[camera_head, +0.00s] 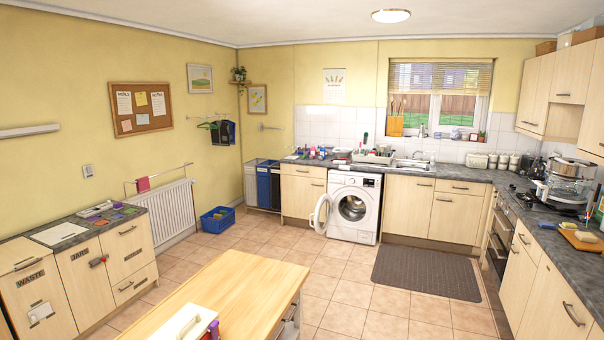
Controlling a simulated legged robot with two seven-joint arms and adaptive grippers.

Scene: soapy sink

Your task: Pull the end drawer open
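Several pale wood drawers show, all looking shut, and I cannot tell which one is the end drawer. One drawer (303,172) is left of the washing machine, and another (459,188) is under the back counter near the corner. The left unit has an upper drawer (126,247) and a lower drawer (134,283) at its far end. On the right run, a front (562,304) with a dark bar handle is closest to me. Neither of my grippers is in view.
A wooden table (240,291) with a white item (184,326) stands at the bottom centre. The washing machine (353,208) has its round door open. A blue crate (217,219) and a dark mat (427,272) lie on the tiled floor, with clear tiles between.

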